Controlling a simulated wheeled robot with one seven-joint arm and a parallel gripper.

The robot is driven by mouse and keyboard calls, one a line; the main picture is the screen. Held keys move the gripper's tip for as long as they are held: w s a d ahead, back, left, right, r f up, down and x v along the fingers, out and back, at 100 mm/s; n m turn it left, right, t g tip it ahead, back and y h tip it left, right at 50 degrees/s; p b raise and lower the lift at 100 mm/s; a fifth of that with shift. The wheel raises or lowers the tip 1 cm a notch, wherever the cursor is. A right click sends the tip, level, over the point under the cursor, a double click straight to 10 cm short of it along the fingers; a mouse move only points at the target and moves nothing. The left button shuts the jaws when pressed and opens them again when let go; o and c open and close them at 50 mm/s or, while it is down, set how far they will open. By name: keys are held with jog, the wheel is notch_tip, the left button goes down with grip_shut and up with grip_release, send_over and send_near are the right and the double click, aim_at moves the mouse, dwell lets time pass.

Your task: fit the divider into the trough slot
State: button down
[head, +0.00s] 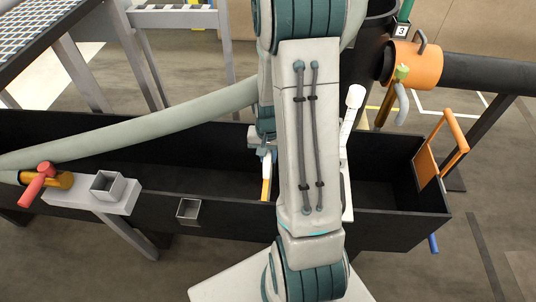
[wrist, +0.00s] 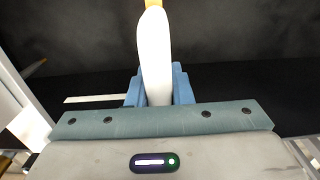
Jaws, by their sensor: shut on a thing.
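The black trough (head: 398,222) runs across the head view. My gripper (head: 264,148) is over its inside, partly hidden by my arm. In the wrist view its blue fingers (wrist: 159,90) are shut on a white, rounded piece with an orange end (wrist: 153,45). The same piece shows in the head view as a narrow white and orange strip (head: 266,180), reaching down into the trough. I cannot tell for sure that it is the divider. Its lower end and the slot are not clearly visible.
A white upright part (head: 353,100) stands right of my arm. An orange frame (head: 452,135) is at the trough's right end. A red-handled valve (head: 38,184) and small square sockets (head: 188,210) line the front left. An orange-collared pipe (head: 416,65) lies behind right.

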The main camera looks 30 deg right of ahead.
jog(key=shift+f, duration=0.1)
dwell(0.3)
jog(key=c, duration=1.2)
grip_release()
notch_tip(320, 180, up, 14)
jog(key=p, duration=0.3)
jog(key=s+a+r+n+t+p, duration=0.1)
jog(key=s+a+r+p, duration=0.3)
jog(key=r, duration=0.4)
jog(key=s+a+r+n+t+p, duration=0.1)
jog(key=s+a+r+n+p, duration=0.2)
jog(key=r, duration=0.5)
jog(key=s+a+r+n+p, duration=0.2)
jog(key=s+a+r+p, duration=0.3)
jog(key=r, duration=0.3)
jog(key=shift+r+n+t+p, duration=0.15)
jog(key=shift+n+t+p, duration=0.2)
jog(key=shift+p, duration=0.45)
